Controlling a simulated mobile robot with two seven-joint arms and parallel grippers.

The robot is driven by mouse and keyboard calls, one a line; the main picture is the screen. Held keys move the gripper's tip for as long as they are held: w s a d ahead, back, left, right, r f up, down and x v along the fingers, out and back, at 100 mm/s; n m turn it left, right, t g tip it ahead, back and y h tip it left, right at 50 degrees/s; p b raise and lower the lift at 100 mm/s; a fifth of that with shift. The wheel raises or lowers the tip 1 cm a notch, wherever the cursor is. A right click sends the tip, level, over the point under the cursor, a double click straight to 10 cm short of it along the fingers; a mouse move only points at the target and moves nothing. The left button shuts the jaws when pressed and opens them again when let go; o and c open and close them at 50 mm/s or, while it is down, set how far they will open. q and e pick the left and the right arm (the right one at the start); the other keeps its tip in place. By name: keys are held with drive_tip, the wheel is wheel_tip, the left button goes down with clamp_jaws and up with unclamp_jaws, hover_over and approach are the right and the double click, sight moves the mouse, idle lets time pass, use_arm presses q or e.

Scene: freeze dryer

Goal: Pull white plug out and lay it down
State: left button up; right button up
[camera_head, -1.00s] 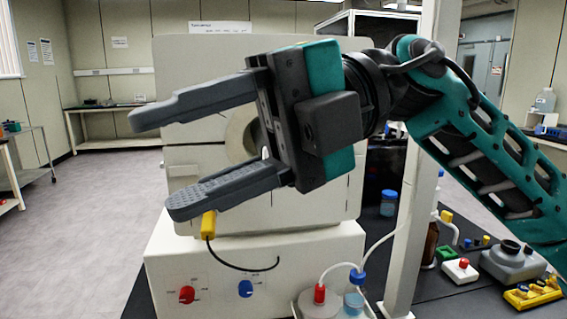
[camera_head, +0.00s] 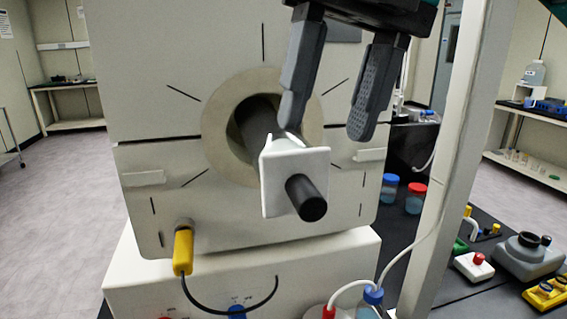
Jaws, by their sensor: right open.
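The white plug (camera_head: 285,178) is a square white plate with a black cylindrical handle (camera_head: 306,198) pointing toward me. It sits in front of the round opening (camera_head: 222,125) of the white freeze dryer (camera_head: 130,90), and I cannot tell how deep it reaches in. My right gripper (camera_head: 328,128) points downward with its two dark fingers spread apart. Its left fingertip shows just above the plug and its right fingertip is up and to the right of the handle. Nothing is between the fingers. My left gripper is not in view.
A yellow plug (camera_head: 183,250) with a black cable is on the dryer's lower left front. A pale post (camera_head: 450,150) stands to the right. Blue-capped and red-capped jars (camera_head: 416,198), a red-button box (camera_head: 474,267) and a grey device (camera_head: 522,257) are on the dark bench.

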sight(311, 187)
drive_tip(key=b+x, duration=0.3)
drive_tip(key=x, duration=0.1)
drive_tip(key=b+x, duration=0.3)
drive_tip(key=x, duration=0.1)
drive_tip(key=shift+s+d, duration=0.1)
drive_tip(key=shift+s, duration=0.1)
drive_tip(key=shift+f+b, duration=0.25)
drive_tip(key=shift+b, duration=0.25)
drive_tip(key=shift+f, duration=0.15)
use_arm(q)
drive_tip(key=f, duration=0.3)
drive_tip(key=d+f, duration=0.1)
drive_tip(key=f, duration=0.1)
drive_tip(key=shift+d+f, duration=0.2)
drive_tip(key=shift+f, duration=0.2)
use_arm(e)
drive_tip(key=shift+c, duration=0.4)
